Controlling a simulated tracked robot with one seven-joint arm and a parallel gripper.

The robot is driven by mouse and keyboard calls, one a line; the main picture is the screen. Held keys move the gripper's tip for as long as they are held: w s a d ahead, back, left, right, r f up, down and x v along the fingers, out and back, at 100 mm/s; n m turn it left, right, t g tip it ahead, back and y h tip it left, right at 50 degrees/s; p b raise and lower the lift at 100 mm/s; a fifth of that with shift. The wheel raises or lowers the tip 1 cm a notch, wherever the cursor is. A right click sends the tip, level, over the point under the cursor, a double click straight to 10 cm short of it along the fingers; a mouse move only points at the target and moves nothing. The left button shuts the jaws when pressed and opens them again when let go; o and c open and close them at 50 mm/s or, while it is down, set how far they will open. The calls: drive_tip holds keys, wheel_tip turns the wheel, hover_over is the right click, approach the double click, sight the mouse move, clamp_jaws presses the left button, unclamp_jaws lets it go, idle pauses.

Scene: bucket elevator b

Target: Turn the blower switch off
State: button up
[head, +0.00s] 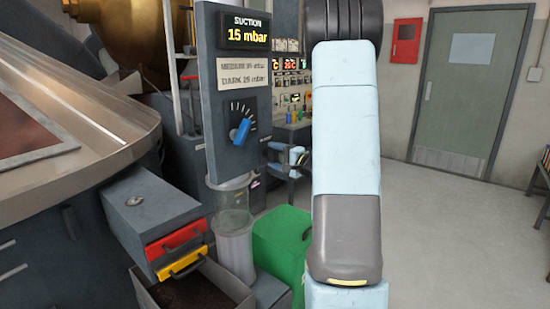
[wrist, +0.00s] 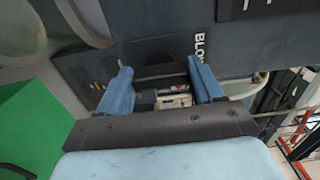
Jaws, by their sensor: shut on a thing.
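In the wrist view, a dark panel (wrist: 150,22) carries the rotated letters "BLO" (wrist: 200,48), the rest of the word being cut off. My gripper (wrist: 159,74) is at this panel, its two blue fingers either side of a dark rounded part, which I take to be the blower switch (wrist: 160,69). The gripper is shut on it. Its position, on or off, cannot be read. A small cream and red piece shows below, between the fingers.
In the head view a suction panel (head: 230,55) reads 15 mbar and has a blue dial knob (head: 241,131). A green bin (head: 283,240), drawers (head: 150,215) and a clear container (head: 234,245) stand below. Open floor lies right, before a grey-green door (head: 457,90).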

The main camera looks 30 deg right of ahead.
drive_tip(key=shift+a+f, duration=0.15)
drive_tip(key=shift+f, duration=0.15)
drive_tip(key=o, duration=1)
drive_tip(key=shift+r, duration=0.1)
drive_tip(key=shift+o, duration=0.2)
drive_tip(key=shift+r, duration=0.1)
drive_tip(key=v, duration=1.3)
drive_tip(key=shift+s+d, duration=0.2)
drive_tip(key=shift+s, duration=0.15)
